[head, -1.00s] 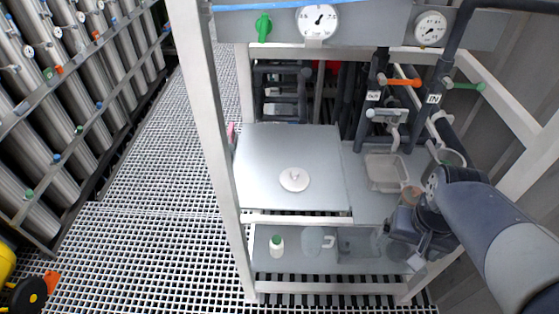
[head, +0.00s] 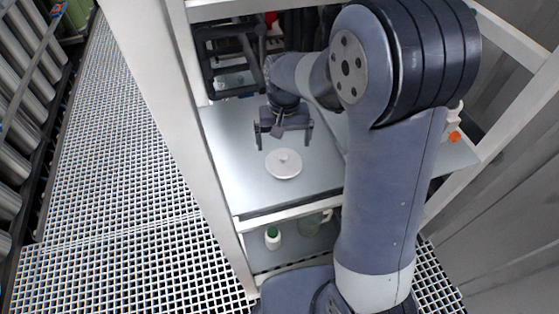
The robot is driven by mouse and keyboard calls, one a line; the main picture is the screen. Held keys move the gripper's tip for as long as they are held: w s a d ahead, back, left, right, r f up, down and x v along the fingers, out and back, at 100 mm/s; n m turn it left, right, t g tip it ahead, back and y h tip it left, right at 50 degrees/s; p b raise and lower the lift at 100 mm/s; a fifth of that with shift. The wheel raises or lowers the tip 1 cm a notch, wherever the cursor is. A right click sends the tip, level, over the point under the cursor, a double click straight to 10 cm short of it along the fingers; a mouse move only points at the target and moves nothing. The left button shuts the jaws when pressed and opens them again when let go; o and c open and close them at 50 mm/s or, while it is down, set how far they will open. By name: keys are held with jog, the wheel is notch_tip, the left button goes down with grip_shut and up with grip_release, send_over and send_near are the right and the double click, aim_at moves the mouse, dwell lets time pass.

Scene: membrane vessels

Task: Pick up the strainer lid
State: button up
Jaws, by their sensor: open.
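The strainer lid (head: 284,165) is a round, pale disc with a small knob in its middle. It lies flat on the grey metal shelf (head: 236,182) in the head view. My gripper (head: 283,146) is open and empty, its two fingers pointing down just behind the lid in the picture. The fingers straddle the line of the knob, one to the left and one to the right. They look apart from the lid; their exact height above the shelf is hard to tell.
A white frame post (head: 190,120) stands left of the shelf. A small white bottle with a green cap (head: 273,238) stands on the lower shelf (head: 262,262). Dark pipework (head: 226,62) is behind the upper shelf. My arm hides much of the right side.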

aim_at(284, 156)
notch_tip(284, 156, down, 8)
jog(key=shift+r, duration=0.25)
jog(key=shift+c, duration=0.2)
jog(key=c, duration=0.7)
jog(key=shift+r, duration=0.1)
